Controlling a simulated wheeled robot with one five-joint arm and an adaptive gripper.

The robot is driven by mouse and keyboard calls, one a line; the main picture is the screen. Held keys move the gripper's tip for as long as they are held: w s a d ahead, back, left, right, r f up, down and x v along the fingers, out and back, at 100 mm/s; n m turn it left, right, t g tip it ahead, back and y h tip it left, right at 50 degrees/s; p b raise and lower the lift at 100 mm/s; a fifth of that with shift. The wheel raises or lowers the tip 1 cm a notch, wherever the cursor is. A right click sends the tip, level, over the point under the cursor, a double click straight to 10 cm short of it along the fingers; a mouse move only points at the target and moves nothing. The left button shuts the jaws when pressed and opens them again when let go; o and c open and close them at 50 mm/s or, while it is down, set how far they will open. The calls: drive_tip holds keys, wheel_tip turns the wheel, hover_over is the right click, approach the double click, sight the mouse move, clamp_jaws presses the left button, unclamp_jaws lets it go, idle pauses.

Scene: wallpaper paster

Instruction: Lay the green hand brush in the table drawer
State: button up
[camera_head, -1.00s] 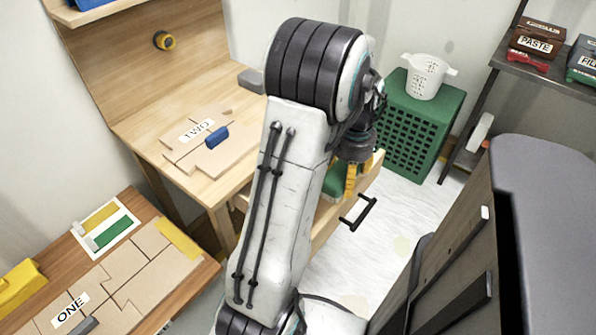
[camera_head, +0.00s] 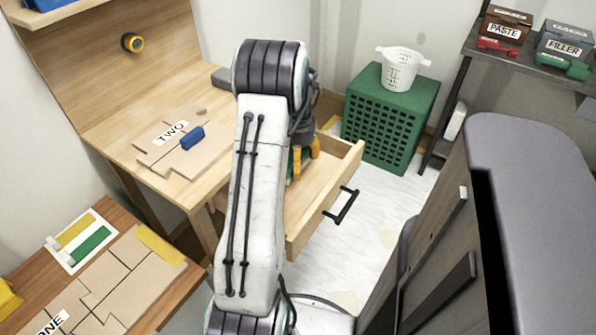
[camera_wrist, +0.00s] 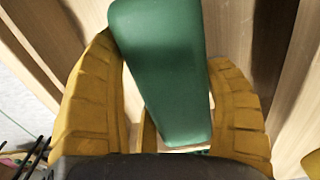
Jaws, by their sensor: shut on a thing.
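The table drawer (camera_head: 328,200) is pulled out from the light wooden table, with a black handle on its front. My gripper (camera_head: 305,157) is low at the drawer, its yellow fingers near the drawer's back part. In the wrist view the green hand brush (camera_wrist: 168,75) lies between the yellow fingers of my gripper (camera_wrist: 163,68), which is shut on it. Pale wooden boards show around the brush there. In the head view my arm hides most of the brush, and I cannot tell whether it touches the drawer floor.
A shelf with PASTE and FILLER boxes (camera_head: 565,43) is at right. The pale floor is clear.

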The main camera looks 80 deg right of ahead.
drive_tip(key=shift+f+b, duration=0.65)
drive_tip(key=shift+f, duration=1.3)
drive_tip(key=shift+f, duration=0.15)
drive_tip(key=o, duration=1.2)
wheel_tip(320, 180, up, 12)
drive_tip(key=p, duration=0.3)
